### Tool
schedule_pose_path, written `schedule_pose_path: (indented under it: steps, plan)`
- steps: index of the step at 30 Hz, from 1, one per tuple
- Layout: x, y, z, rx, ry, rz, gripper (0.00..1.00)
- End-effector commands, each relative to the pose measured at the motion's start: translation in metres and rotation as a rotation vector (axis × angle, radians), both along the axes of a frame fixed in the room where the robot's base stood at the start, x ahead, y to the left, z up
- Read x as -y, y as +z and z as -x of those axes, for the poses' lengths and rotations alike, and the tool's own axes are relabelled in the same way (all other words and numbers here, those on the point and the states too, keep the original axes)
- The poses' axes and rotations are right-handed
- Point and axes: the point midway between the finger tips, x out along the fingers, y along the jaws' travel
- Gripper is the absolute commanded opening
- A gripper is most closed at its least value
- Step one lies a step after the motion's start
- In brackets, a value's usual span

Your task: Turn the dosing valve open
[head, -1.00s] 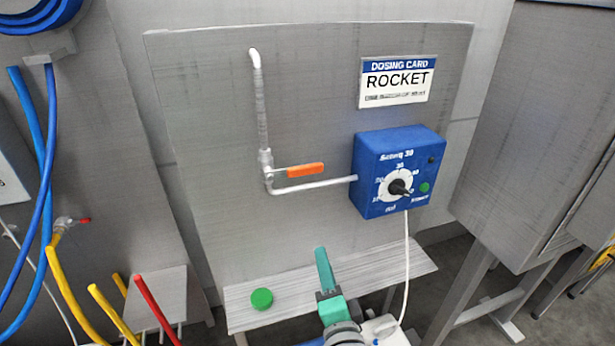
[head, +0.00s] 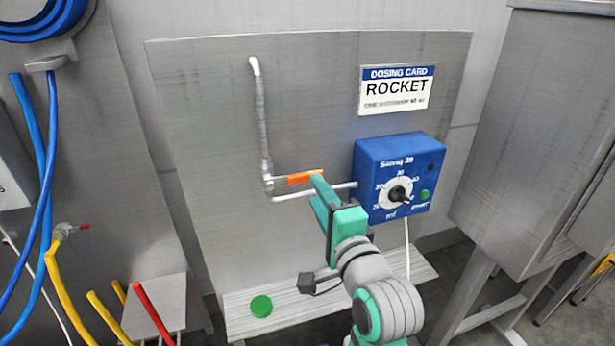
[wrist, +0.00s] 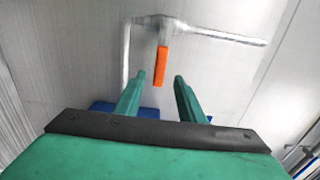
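The dosing valve has an orange handle (head: 304,178) that lies across its vertical pipe, pointing right, in the head view. In the wrist view the orange handle (wrist: 160,66) lies just beyond the fingertips and between their lines. My gripper (head: 318,190) is at the handle's right end in the head view, overlapping its tip. Whether a finger touches the handle I cannot tell.
The blue dosing box (head: 398,160) with its dial is close to the right of my gripper. A dosing card (head: 397,90) reading ROCKET is above it. A shelf (head: 290,300) with a green round object (head: 261,306) is below. Hoses hang at the left.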

Motion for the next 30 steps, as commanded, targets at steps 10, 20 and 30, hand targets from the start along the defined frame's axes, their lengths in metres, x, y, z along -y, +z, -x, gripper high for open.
schedule_pose_path:
  steps: [10, 20, 30]
  plan:
    - [-0.019, 0.0, -0.055, 0.0, 0.002, 0.001, 0.36]
    - [-0.023, 0.0, -0.073, 0.001, -0.001, 0.002, 0.36]
    - [-0.023, 0.0, -0.073, 0.0, -0.001, 0.001, 0.02]
